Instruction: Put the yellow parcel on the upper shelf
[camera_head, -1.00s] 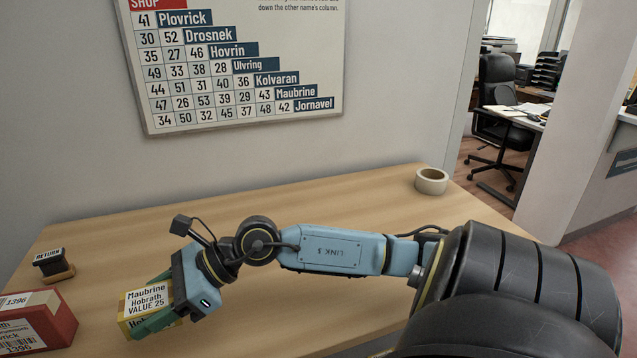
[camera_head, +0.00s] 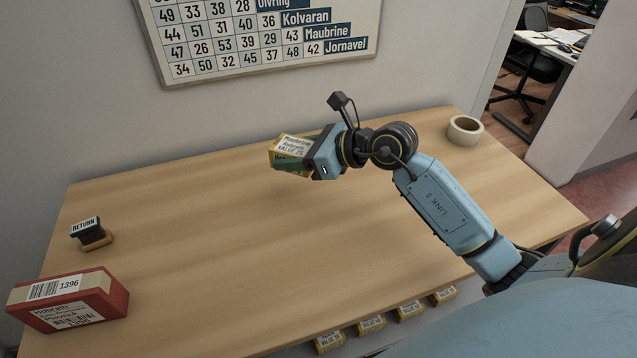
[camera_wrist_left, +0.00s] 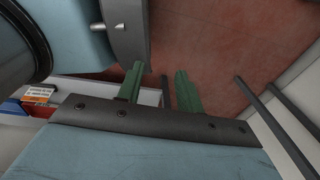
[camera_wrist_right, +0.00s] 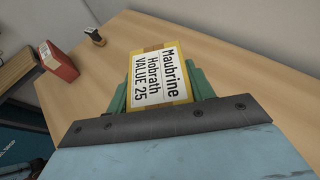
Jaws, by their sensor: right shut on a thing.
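The yellow parcel (camera_head: 291,150) has a white label reading Maubrine, Hobrath, VALUE 25. My right gripper (camera_head: 300,153) is shut on it and holds it over the back middle of the table. In the right wrist view the parcel (camera_wrist_right: 157,77) sits between the two green fingers, label facing the camera. My left gripper (camera_wrist_left: 160,85) shows only in the left wrist view. Its two green fingers are apart with nothing between them, above a reddish floor. I cannot make out an upper shelf in the head view.
A red parcel (camera_head: 98,296) lies at the table's front left, with a RETURN stamp (camera_head: 92,236) behind it. A tape roll (camera_head: 465,130) sits at the back right. Several small yellow parcels (camera_head: 371,323) show below the table's front edge. The table (camera_head: 210,200) middle is clear.

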